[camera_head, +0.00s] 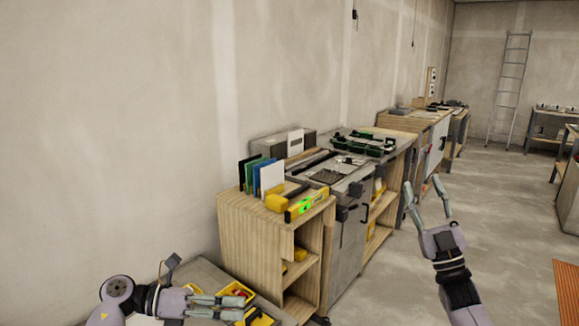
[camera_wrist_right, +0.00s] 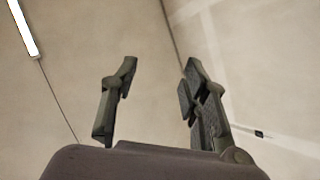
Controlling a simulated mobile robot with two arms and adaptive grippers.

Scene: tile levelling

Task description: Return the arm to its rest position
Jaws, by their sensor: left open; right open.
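My right gripper (camera_head: 427,203) is raised over the open floor at the right of the head view. Its fingers point up and stand apart, with nothing between them. In the right wrist view the same gripper (camera_wrist_right: 160,95) is open and empty against a plain wall or ceiling. My left gripper (camera_head: 235,307) is low at the bottom left of the head view, with its fingers pointing right. It is open, beside small yellow-edged trays (camera_head: 238,292) on a low grey surface. I see nothing held in it.
A wooden cabinet (camera_head: 250,232) holds coloured upright sheets (camera_head: 262,176) and a yellow level (camera_head: 306,204). A grey workbench (camera_head: 345,180) with tools stands behind it along the wall. A ladder (camera_head: 511,85) leans at the back. The concrete floor (camera_head: 500,205) around my right gripper is clear.

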